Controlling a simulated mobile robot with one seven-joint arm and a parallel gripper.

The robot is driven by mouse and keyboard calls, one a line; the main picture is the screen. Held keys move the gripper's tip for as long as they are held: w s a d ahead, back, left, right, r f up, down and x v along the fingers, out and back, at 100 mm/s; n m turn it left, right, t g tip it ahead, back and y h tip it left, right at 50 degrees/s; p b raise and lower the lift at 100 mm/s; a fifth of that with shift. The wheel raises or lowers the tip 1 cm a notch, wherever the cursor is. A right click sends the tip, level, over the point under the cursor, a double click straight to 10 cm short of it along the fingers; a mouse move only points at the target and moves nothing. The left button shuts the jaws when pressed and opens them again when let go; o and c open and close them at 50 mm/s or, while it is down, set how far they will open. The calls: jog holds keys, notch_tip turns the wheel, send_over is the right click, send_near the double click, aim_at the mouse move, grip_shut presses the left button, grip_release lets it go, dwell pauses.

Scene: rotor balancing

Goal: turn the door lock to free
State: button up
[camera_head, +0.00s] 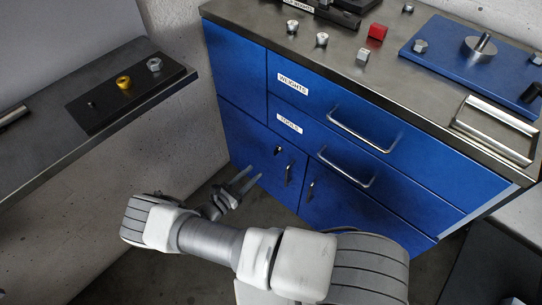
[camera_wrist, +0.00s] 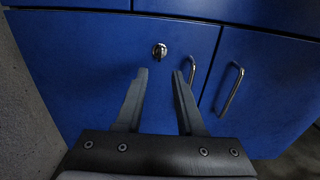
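The door lock (camera_wrist: 159,51) is a small round metal piece on the blue cabinet door (camera_wrist: 85,75), near the door's upper right. In the head view the lock (camera_head: 278,151) shows as a small dark and metal spot left of the door handles. My gripper (camera_wrist: 160,75) is open and empty, its two fingers apart and pointing toward the door just below the lock. In the head view my gripper (camera_head: 247,180) is in front of the lower left door, below and left of the lock. Which way the lock is turned is too small to tell.
Bar handles (camera_wrist: 190,72) and (camera_wrist: 229,88) stand out close to the right finger. Drawers labelled weights (camera_head: 292,84) and tools (camera_head: 289,123) sit above the doors. A concrete wall (camera_wrist: 30,110) is close on the left. A side bench (camera_head: 60,150) stands at left.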

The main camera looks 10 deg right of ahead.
aim_at(276, 152)
jog(key=b+x, duration=0.1)
jog(key=x, duration=0.9)
jog(key=shift+d, duration=0.15)
grip_shut()
